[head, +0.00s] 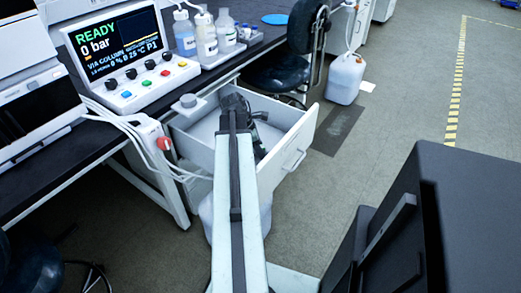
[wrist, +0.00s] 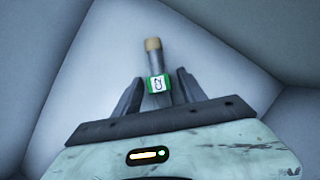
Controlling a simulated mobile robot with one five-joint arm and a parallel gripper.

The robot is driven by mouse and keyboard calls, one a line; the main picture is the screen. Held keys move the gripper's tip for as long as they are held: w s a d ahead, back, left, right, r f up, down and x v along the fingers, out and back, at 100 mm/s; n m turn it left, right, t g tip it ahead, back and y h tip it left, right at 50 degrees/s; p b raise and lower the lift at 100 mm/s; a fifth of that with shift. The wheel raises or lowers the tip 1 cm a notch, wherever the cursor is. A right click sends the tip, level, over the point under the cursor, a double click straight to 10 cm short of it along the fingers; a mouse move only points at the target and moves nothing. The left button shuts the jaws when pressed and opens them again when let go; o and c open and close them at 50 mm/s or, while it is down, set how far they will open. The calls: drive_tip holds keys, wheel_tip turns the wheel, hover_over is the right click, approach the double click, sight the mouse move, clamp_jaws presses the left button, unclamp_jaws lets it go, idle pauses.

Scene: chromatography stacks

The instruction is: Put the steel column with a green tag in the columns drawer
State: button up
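The steel column (wrist: 154,60) with a green tag (wrist: 158,85) shows in the wrist view, with a tan cap at its far end. It is inside the pale drawer (wrist: 95,75), between the two fingers of my gripper (wrist: 158,82). The fingers stand apart, with narrow gaps on both sides of the column. In the head view, my gripper (head: 240,104) is down inside the open drawer (head: 290,148), below the bench edge. The column cannot be made out there, hidden by my arm. The column's near end is hidden behind my gripper.
A control box (head: 130,55) and several bottles (head: 207,35) stand on the bench above.

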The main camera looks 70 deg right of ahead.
drive_tip(key=shift+r, duration=0.1)
drive_tip(key=shift+r+p, duration=0.3)
drive_tip(key=shift+p, duration=0.1)
drive_tip(key=p+v, duration=1)
drive_tip(key=v, duration=0.1)
drive_tip(key=shift+w+r+p, duration=0.2)
drive_tip(key=shift+r+p, duration=0.05)
drive_tip(key=shift+p, duration=0.1)
drive_tip(key=shift+a, duration=0.15)
